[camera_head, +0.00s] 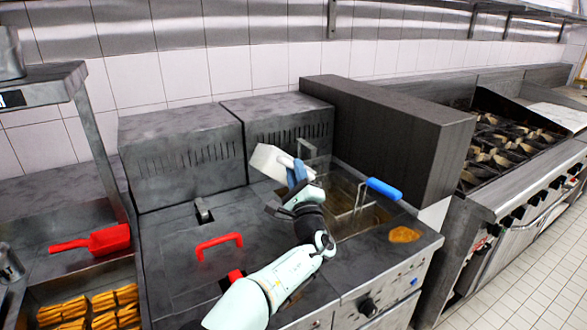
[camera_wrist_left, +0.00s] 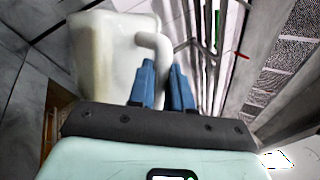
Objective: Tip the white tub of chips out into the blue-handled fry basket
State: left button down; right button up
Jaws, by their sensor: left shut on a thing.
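The white tub (camera_head: 268,163) is tilted in the air above the fryer, left of the blue-handled fry basket. My left gripper (camera_head: 298,178) is shut on the tub's handle. In the left wrist view, the tub (camera_wrist_left: 100,60) fills the upper left and its curved handle runs between the blue fingertips of the gripper (camera_wrist_left: 162,82). I cannot see inside the tub, so its chips are hidden. The fry basket's blue handle (camera_head: 384,188) sticks out to the right over the fryer well; my gripper and forearm cover part of the basket. My right gripper is not in view.
A red handle (camera_head: 218,241) stands on the dark lid left of the well. A red scoop (camera_head: 95,240) lies at the far left above trays of golden food. An orange-brown patch (camera_head: 404,234) lies on the front right ledge. A tall dark panel (camera_head: 400,125) rises behind the basket.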

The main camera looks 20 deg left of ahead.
pick_arm(q)
jog(key=w+d+f+m+h+p, duration=0.1)
jog(key=w+d+m+h+p, duration=0.3)
jog(key=m+p, duration=0.4)
jog(key=w+d+f+m+h+p, duration=0.1)
jog(key=w+d+m+h+p, duration=0.2)
jog(key=m, duration=1.4)
jog(key=d+h+p, duration=0.3)
jog(key=d+p, duration=0.3)
jog(key=shift+w+d+f, duration=0.3)
jog(key=shift+w, duration=0.05)
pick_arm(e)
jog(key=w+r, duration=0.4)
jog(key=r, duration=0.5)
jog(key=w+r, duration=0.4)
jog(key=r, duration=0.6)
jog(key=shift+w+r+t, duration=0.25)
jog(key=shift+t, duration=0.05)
pick_arm(q)
jog(key=shift+s, duration=0.1)
